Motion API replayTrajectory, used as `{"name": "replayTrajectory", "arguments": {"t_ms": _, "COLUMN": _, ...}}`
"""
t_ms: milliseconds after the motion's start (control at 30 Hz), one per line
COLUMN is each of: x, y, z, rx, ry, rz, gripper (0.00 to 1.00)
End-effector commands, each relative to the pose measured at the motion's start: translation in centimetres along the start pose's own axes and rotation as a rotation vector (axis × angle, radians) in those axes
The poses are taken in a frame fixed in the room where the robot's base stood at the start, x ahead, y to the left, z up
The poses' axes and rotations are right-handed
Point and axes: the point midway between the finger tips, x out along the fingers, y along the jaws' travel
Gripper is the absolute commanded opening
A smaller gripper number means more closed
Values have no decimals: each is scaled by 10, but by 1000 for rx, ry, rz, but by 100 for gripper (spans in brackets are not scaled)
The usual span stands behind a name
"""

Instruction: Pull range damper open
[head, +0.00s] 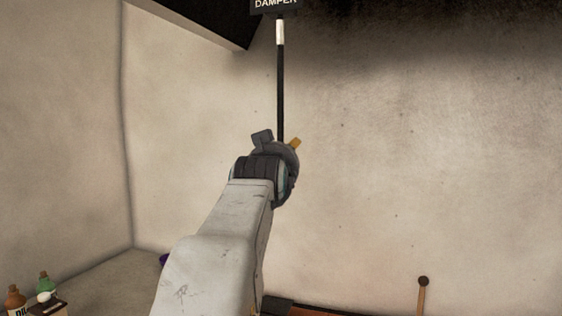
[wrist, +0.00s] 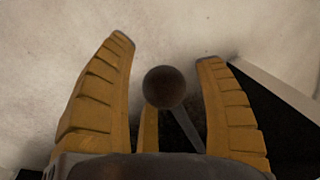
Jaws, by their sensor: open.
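The damper rod (head: 280,85) hangs straight down the wall from a dark sign lettered DAMPER (head: 274,4). It is black with a white band near its top. Its lower end is hidden behind my gripper in the head view. In the wrist view a dark round knob (wrist: 164,87) sits between the yellow fingers of my gripper (wrist: 165,50), with a thin rod (wrist: 187,130) running from it. My gripper (head: 278,143) is open, with fingers apart on both sides of the knob. I see gaps between the knob and the outer fingers; contact with the third finger cannot be told.
A dark hood edge (head: 205,22) overhangs at the top left. Brown (head: 14,298) and green (head: 46,284) bottles stand at the lower left. A wooden handle with a dark round end (head: 422,295) rises at the lower right. The wall right of the rod is clear.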

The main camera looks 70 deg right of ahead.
Motion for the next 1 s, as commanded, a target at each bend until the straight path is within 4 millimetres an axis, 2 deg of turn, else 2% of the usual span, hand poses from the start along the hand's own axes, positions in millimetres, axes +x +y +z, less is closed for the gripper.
{"name": "replayTrajectory", "arguments": {"t_ms": 167, "x": -14, "y": 0, "z": -2, "rx": 0, "ry": 3, "rz": -1, "gripper": 64}}
{"name": "replayTrajectory", "arguments": {"t_ms": 700, "x": -97, "y": 0, "z": 0, "rx": 0, "ry": 1, "rz": 0, "gripper": 64}}
{"name": "replayTrajectory", "arguments": {"t_ms": 1000, "x": -118, "y": 0, "z": 0, "rx": 0, "ry": -1, "rz": 1, "gripper": 64}}
